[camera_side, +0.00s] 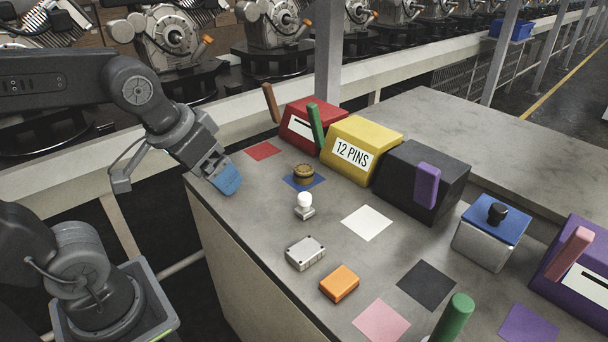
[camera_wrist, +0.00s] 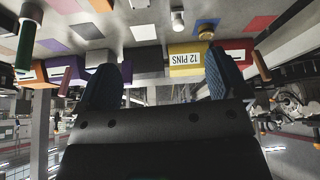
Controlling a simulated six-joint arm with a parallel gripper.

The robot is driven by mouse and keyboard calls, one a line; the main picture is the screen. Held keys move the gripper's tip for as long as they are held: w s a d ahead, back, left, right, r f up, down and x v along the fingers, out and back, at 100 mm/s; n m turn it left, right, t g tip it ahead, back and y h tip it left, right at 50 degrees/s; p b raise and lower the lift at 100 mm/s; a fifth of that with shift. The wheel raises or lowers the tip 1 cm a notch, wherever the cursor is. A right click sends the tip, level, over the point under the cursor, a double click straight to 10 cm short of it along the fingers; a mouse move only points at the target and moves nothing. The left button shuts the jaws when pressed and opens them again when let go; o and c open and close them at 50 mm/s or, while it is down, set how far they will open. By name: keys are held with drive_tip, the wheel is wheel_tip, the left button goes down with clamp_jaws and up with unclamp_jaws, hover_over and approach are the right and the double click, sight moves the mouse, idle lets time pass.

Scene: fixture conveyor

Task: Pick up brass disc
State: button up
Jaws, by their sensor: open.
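The brass disc (camera_side: 304,175) is a short round brass-brown piece lying on a blue square (camera_side: 292,187) on the grey bench. In the upside-down wrist view, the brass disc (camera_wrist: 206,28) shows near the top, right of the middle, on the blue square. My gripper (camera_side: 226,178) has blue fingers and hangs over the bench's left edge, left of the disc and apart from it. In the wrist view my gripper (camera_wrist: 163,82) shows its two fingers spread wide, with nothing between them.
Red (camera_side: 303,128), yellow "12 PINS" (camera_side: 361,147) and black (camera_side: 410,180) boxes stand behind the disc, a green bar (camera_side: 316,126) near it. A white-knobbed piece (camera_side: 304,206), silver box (camera_side: 305,252) and orange block (camera_side: 340,283) stand in front. A blue-lidded box (camera_side: 487,240) stands right.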

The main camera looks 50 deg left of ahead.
drive_tip(key=w+a+r+n+g+y, duration=0.1)
drive_tip(key=w+n, duration=0.1)
drive_tip(key=w, duration=0.3)
drive_tip(key=w+a+r+n, duration=0.1)
drive_tip(key=w+a+n, duration=0.1)
drive_tip(key=w, duration=0.3)
drive_tip(key=n+g+y, duration=0.3)
drive_tip(key=n+g, duration=0.1)
drive_tip(key=n, duration=0.7)
hover_over(304, 168)
drive_tip(key=s+d, duration=0.1)
drive_tip(key=d, duration=0.4)
wheel_tip(304, 168, down, 14)
drive_tip(key=shift+n, duration=0.3)
drive_tip(key=x, duration=1.4)
drive_tip(key=shift+w+a+f, duration=0.1)
drive_tip(key=shift+w+a, duration=0.05)
drive_tip(key=shift+w, duration=0.05)
drive_tip(key=c, duration=1.2)
